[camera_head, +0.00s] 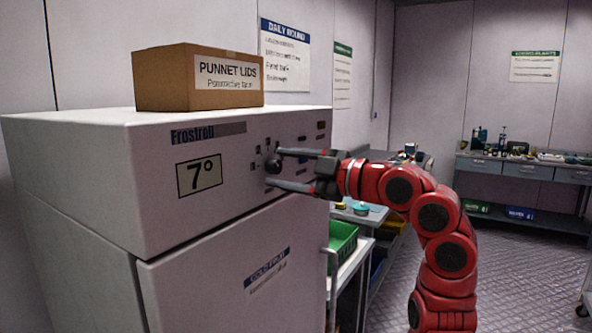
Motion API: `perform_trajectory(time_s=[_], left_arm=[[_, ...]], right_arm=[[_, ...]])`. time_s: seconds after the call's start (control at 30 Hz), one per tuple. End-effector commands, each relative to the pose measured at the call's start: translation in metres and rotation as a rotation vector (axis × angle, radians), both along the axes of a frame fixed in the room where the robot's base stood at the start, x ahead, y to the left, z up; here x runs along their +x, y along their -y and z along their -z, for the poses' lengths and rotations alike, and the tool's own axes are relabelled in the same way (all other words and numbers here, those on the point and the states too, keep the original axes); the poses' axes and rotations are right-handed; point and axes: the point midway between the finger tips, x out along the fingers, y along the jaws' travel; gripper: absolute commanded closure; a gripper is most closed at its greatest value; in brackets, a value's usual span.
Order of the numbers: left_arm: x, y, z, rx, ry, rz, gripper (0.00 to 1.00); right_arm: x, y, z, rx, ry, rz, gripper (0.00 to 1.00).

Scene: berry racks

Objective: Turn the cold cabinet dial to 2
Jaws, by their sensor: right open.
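The white cold cabinet (75,150) stands at the left, and its display (199,176) reads 7°. A small dark dial (273,164) sits on its upper front panel, right of the display, with small marks around it. My right gripper (273,168) is at the panel with its two fingers apart, one above and one below the dial. I cannot tell whether the fingers touch the dial. The dial's pointer is too small to read. My left gripper is not in view.
A cardboard box (160,80) labelled PUNNET LIDS stands on the cabinet. A cart with a green crate (342,238) is close on the cabinet's right. A workbench (525,170) stands at the back right.

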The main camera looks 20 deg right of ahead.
Motion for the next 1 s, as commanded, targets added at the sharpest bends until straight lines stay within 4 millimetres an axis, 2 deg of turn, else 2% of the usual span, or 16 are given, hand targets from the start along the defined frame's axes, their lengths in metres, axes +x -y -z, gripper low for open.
perform_trajectory(time_s=[0.17, 0.5, 0.7, 0.83, 1.0], left_arm=[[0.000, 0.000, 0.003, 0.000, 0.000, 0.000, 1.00], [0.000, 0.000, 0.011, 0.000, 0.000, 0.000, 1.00], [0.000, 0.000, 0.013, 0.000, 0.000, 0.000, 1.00], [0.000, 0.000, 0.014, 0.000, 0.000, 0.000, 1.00], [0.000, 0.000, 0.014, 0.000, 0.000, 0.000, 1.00]], right_arm=[[-0.014, 0.014, 0.000, 0.001, 0.002, 0.005, 0.33], [-0.083, 0.069, 0.001, -0.001, -0.001, 0.008, 0.33], [-0.118, 0.094, 0.001, -0.001, -0.001, 0.005, 0.33], [-0.130, 0.103, 0.000, 0.000, 0.000, 0.002, 0.33], [-0.137, 0.107, 0.000, 0.000, 0.000, 0.000, 0.33]])
